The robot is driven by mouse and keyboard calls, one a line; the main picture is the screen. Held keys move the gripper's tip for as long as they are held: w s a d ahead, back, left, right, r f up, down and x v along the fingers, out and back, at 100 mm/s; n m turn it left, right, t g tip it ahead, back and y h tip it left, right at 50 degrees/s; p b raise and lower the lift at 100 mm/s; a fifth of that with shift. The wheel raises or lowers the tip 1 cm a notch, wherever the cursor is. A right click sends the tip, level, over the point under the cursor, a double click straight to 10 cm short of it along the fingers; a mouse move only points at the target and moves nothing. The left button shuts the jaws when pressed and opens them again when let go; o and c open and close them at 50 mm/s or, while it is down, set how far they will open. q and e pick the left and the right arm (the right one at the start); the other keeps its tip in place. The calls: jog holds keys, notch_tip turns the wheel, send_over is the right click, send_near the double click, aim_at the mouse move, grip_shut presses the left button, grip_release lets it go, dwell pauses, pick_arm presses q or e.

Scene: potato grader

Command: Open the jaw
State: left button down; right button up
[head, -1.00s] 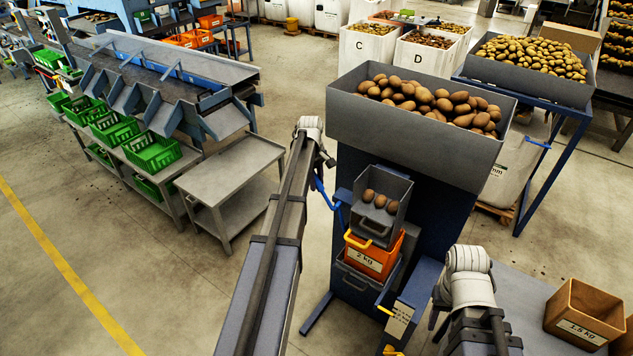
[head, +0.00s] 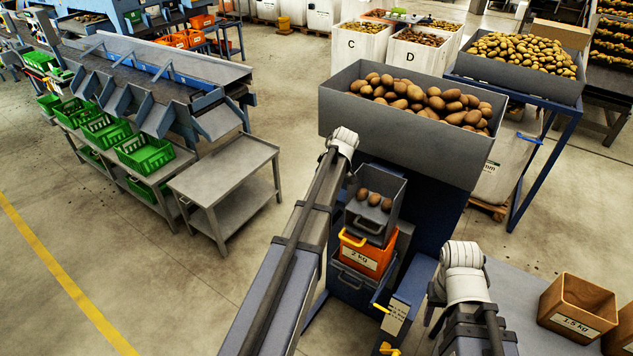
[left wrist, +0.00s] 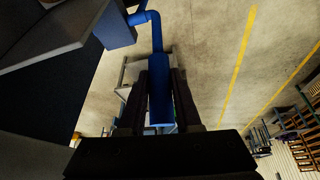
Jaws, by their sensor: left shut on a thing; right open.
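My left gripper (left wrist: 160,76) is shut on a blue bar-shaped handle (left wrist: 157,105) in the left wrist view; the handle bends at its far end toward a blue block. In the head view my left arm hides this handle. The grey hopper (head: 400,132), heaped with potatoes, stands on a dark blue frame. Below it is a grey pan (head: 370,222) holding three potatoes. I cannot make out the jaw itself. My right gripper (head: 433,312) is open and empty, low at the right of the frame, partly hidden by its own wrist.
An orange crate (head: 366,253) marked 2 kg sits under the pan. A brown box (head: 579,308) stands on a grey table at lower right. A grey trolley (head: 229,182) and green crates (head: 143,152) stand at left. The floor at lower left is clear.

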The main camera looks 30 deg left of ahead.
pick_arm(q)
jog(key=shift+s+d+y+b, duration=0.15)
jog(key=shift+d+y+b, duration=0.2)
jog(key=shift+d+y, duration=0.45)
jog(key=c, duration=0.6)
grip_release()
jog(key=shift+r, duration=0.1)
jog(key=shift+p+v, duration=0.8)
jog(key=p+v, duration=0.5)
jog(key=v, duration=0.1)
